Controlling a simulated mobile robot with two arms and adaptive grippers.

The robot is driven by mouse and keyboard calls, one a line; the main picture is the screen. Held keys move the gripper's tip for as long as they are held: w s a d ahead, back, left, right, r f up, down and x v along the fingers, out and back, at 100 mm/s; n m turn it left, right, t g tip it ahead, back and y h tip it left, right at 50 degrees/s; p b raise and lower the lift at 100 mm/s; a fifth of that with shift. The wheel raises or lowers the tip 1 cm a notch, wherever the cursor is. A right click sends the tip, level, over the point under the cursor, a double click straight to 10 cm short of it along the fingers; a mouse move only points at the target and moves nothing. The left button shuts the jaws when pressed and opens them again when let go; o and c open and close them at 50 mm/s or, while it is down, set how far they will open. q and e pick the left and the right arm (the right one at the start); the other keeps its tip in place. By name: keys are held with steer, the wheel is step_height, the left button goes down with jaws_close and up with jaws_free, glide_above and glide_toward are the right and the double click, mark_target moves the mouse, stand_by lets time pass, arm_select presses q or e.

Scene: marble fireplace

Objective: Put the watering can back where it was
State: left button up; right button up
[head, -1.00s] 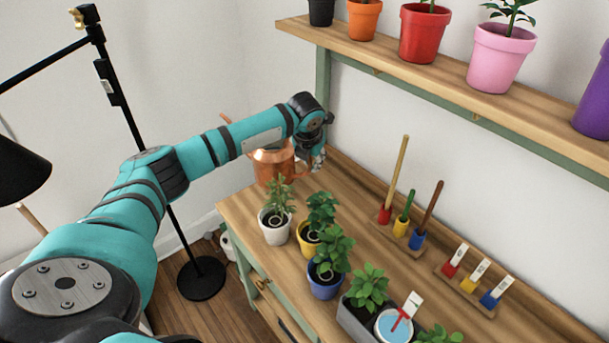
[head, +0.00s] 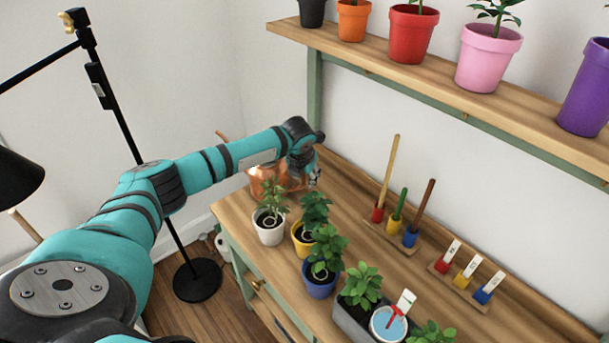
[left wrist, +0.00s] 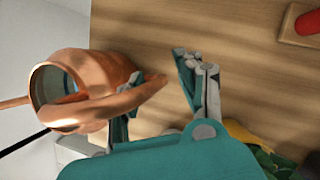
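The copper watering can (head: 266,181) is at the far left corner of the wooden bench, partly hidden by my left arm and a plant. Its spout points left. In the left wrist view the can (left wrist: 97,72) is at the left, with its curved handle (left wrist: 120,104) reaching toward the space between my fingers. My left gripper (head: 314,178) is at the can's right side, low over the bench. In the left wrist view my left gripper (left wrist: 160,95) has its fingers spread apart, the left one against or just behind the handle; I cannot tell which. My right gripper is out of view.
Potted plants in a white pot (head: 269,233), a yellow pot (head: 301,246) and a blue pot (head: 320,287) stand in front of the can. A tool rack (head: 393,236) is to the right. The shelf (head: 400,78) with flowerpots overhangs the bench. A black lamp stand (head: 197,280) is at left.

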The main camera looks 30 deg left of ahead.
arm_select(q)
steer(key=shift+r, duration=0.1)
steer(key=shift+s+r, duration=0.1)
steer(key=shift+r, duration=0.2)
steer(key=v, duration=1.1)
steer(key=shift+s, duration=0.1)
